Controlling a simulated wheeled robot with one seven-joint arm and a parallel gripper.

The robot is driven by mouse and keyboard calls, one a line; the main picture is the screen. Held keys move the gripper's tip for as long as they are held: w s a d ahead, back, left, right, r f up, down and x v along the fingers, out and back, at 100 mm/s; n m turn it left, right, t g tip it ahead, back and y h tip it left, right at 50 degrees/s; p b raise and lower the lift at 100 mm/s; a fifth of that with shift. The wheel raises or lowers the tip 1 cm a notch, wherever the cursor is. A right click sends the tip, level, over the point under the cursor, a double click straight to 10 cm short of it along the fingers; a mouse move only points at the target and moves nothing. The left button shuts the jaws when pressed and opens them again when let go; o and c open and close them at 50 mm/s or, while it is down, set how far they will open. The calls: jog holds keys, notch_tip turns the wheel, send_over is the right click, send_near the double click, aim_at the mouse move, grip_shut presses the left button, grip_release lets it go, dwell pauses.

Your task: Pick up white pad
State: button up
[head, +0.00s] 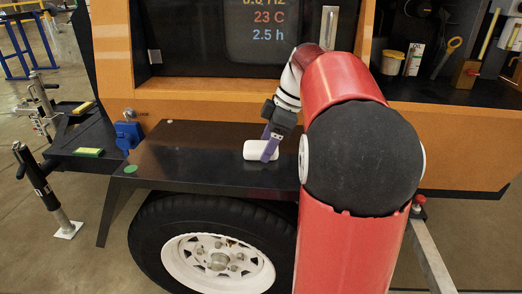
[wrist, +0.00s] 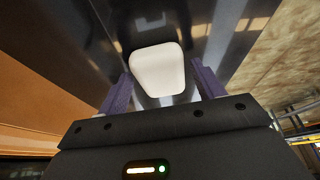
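The white pad (head: 256,150) is a small rounded block lying on the dark fender shelf (head: 190,172) above the wheel. In the wrist view the white pad (wrist: 158,70) shows between and beyond the tips of my two purple fingers. My gripper (head: 270,149) is down at the pad, with a finger in front of its right part in the head view. The wrist view shows my gripper (wrist: 161,82) open, with a gap on either side of the pad. Whether a finger touches the pad cannot be told.
The orange trailer body (head: 190,92) rises behind the shelf, with a display screen (head: 262,32) above. The shelf is clear left of the pad. The wheel (head: 215,255) is below.

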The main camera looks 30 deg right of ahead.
jog(key=c, duration=0.7)
notch_tip(320, 180, up, 20)
jog(key=p, duration=0.5)
